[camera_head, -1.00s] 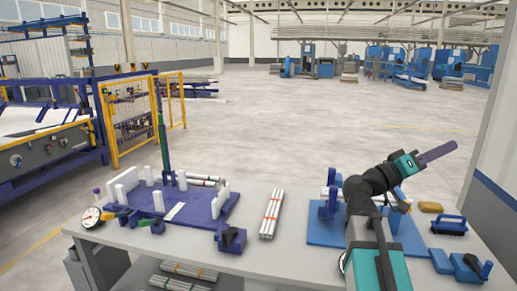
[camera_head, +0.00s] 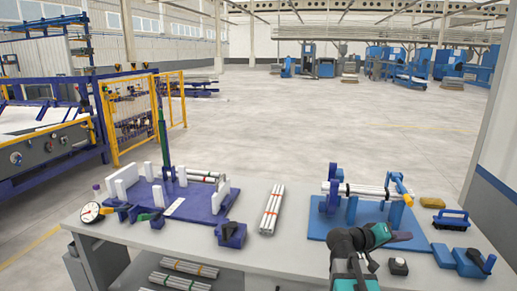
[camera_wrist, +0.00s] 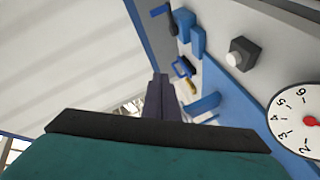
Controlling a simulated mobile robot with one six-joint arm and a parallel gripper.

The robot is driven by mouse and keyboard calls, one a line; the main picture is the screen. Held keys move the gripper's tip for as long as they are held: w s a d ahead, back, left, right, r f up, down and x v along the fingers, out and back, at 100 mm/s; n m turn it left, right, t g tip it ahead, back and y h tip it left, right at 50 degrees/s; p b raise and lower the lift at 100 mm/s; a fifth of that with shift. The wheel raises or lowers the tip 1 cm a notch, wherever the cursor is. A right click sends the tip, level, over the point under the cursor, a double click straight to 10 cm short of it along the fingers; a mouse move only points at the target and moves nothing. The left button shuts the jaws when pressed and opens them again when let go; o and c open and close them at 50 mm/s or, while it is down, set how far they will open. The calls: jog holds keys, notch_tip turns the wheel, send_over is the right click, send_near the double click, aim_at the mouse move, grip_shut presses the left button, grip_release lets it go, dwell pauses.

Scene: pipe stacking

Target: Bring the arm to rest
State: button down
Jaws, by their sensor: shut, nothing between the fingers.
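My gripper (camera_head: 400,237) is low at the right of the workbench in the head view, its dark fingers pointing right in front of the blue stand's base. In the wrist view the fingers (camera_wrist: 162,98) are together with nothing between them. My arm is folded near the bench's front edge. White pipes (camera_head: 365,190) lie across the blue stand (camera_head: 318,225) behind my gripper. Whether my gripper touches the blue base below it, I cannot tell.
A black box with a white button (camera_head: 398,266), a blue clamp (camera_head: 472,262), a blue-handled brush (camera_head: 450,220) and a yellow block (camera_head: 432,203) lie to the right. A pipe bundle (camera_head: 271,210) lies mid-bench. A purple fixture plate (camera_head: 200,210) is at left.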

jog(key=s+a+f+n+g+y+b, duration=0.1)
jog(key=s+a+f+y, duration=0.25)
jog(key=f, duration=1.05)
jog(key=s+a+f+n+g+y+b, duration=0.15)
jog(key=s+a+f, duration=0.25)
jog(key=f, duration=0.9)
jog(key=s+a+f+n+g+y+b, duration=0.1)
jog(key=s+a+f+g+y, duration=0.2)
jog(key=f, duration=1.1)
jog(key=s+a+f+g+y+b, duration=0.2)
jog(key=s+a+f+y, duration=0.1)
jog(key=s+a+f, duration=0.6)
jog(key=s+a+f+g+y+b, duration=0.2)
jog(key=s+a+f+y, duration=0.2)
jog(key=s+a+f, duration=0.5)
jog(key=s+f, duration=0.4)
jog(key=s, duration=0.3)
jog(key=shift+s+f, duration=0.2)
jog(key=shift+s, duration=0.15)
